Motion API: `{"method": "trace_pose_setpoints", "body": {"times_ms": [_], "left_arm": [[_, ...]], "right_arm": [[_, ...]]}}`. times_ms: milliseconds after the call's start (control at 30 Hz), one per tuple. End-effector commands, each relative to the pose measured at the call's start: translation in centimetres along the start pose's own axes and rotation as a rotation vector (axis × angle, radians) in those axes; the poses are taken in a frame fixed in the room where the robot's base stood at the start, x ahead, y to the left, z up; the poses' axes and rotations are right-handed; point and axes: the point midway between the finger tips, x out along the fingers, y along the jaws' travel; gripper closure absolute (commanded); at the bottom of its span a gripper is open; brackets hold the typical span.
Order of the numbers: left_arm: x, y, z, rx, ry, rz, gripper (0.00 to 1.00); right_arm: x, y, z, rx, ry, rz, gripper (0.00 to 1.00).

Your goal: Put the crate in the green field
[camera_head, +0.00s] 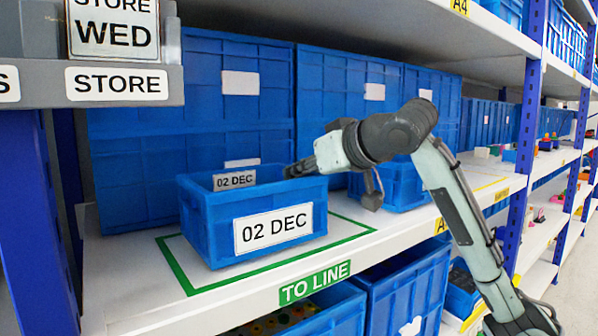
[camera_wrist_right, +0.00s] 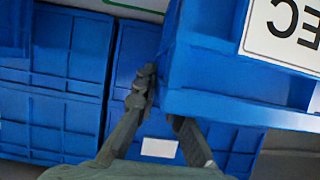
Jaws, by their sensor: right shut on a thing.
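The blue crate (camera_head: 225,240) with "02 DEC" labels stands upright over the green field (camera_head: 182,272), a green outline on the white shelf above the "TO LINE" sign. Its base appears inside the outline; I cannot tell whether it rests on the shelf or hovers just above. My right gripper (camera_head: 298,168) reaches in from the right and is shut on the crate's right wall at the rim. The right wrist view shows the fingers (camera_wrist_right: 163,100) at the crate's wall (camera_wrist_right: 225,70). My left gripper is not in view.
Large blue bins (camera_head: 240,75) stand close behind the field. Another blue crate (camera_head: 402,190) stands to its right, behind my arm. The shelf above (camera_head: 380,25) limits height. More bins (camera_head: 405,290) sit below.

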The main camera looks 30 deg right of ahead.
Motion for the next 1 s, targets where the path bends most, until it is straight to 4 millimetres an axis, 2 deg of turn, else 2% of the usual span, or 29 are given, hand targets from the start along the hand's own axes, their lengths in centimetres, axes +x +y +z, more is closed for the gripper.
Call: {"method": "trace_pose_setpoints", "body": {"times_ms": [267,300,467,833,1000], "left_arm": [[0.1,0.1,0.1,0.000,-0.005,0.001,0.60],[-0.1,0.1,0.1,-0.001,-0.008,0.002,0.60],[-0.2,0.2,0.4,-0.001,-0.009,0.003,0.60],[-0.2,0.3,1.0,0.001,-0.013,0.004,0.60],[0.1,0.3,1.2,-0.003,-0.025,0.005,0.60]], "right_arm": [[0.0,0.0,0.1,0.001,0.003,0.000,1.00],[0.1,0.0,0.2,0.000,0.000,0.000,0.88],[0.1,0.0,0.1,0.000,-0.001,0.000,0.70],[-0.2,0.0,-0.1,-0.001,0.000,0.001,0.70],[-3.0,0.1,0.0,-0.003,0.003,0.004,0.70]]}}
